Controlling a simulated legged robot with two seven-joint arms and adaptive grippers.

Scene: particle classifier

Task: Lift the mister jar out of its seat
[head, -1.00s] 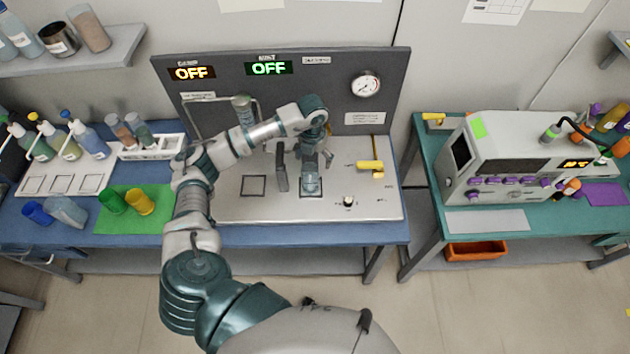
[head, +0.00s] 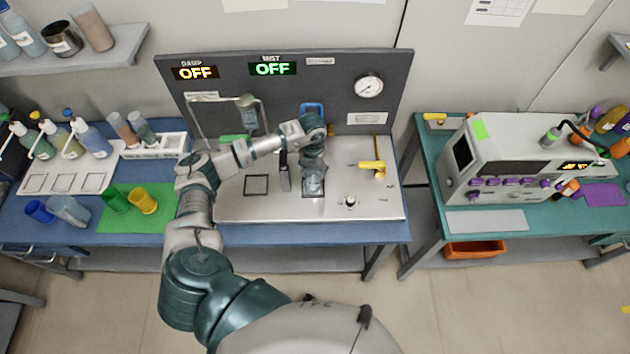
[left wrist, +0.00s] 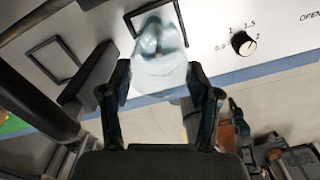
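The mister jar (head: 314,184), pale blue and translucent, stands at a dark square seat on the light metal panel in the head view. The left wrist view shows it between my fingers (left wrist: 160,56), with dark seat outline behind it. My left gripper (head: 313,174) reaches down over the jar from above. In the left wrist view its two fingertips (left wrist: 157,76) lie one on each side of the jar, very close to its walls. I cannot tell whether they press on it. The jar's upper part is partly hidden by the gripper in the head view. My right gripper is not in view.
A dark upright block (head: 285,172) stands just left of the jar. A yellow handle (head: 378,167) and a black knob (head: 350,201) are to the right. An empty square outline (head: 256,186) is further left.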

